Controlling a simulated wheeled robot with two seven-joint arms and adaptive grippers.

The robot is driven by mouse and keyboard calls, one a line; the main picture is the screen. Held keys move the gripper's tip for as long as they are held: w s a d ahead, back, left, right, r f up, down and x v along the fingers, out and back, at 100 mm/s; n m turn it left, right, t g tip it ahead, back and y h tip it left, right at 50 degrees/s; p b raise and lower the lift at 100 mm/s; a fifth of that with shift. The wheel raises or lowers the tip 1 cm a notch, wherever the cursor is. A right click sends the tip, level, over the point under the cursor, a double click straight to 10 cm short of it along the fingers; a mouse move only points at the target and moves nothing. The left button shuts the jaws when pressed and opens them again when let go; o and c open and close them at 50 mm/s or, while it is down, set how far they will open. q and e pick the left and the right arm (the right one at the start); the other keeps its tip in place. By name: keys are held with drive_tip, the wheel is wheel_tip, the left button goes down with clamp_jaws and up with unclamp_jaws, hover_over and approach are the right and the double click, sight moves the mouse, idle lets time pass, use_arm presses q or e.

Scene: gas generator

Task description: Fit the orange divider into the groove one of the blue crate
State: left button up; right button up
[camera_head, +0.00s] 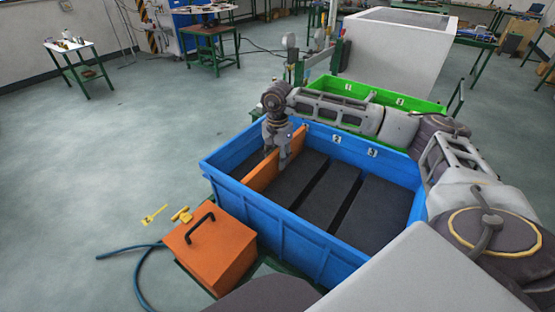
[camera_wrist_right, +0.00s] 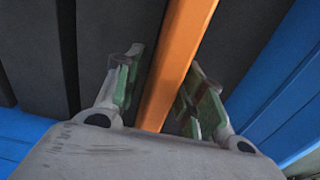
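The orange divider (camera_head: 264,175) stands upright across the blue crate (camera_head: 279,228), toward its left end; its top edge is near rim level. Whether its lower edges sit in a groove is hidden. Labels 2 and 3 show on the crate's far inner wall; the area around label 1 is mostly covered by the divider and gripper. My right gripper (camera_head: 277,148) points down over the divider. In the right wrist view the fingers (camera_wrist_right: 162,95) straddle the divider (camera_wrist_right: 178,62), with a visible gap on the left side, so it is open. My left gripper is out of view.
Several dark slabs (camera_head: 324,197) lie in the blue crate. A green crate (camera_head: 385,98) stands behind it, under my right arm. An orange box with a black handle (camera_head: 208,248) sits in front at left. A large pale bin (camera_head: 398,50) stands farther back.

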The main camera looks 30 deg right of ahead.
wheel_tip(320, 180, up, 11)
drive_tip(key=shift+r, duration=0.2)
idle(0.4)
drive_tip(key=shift+f, duration=0.1)
idle(0.6)
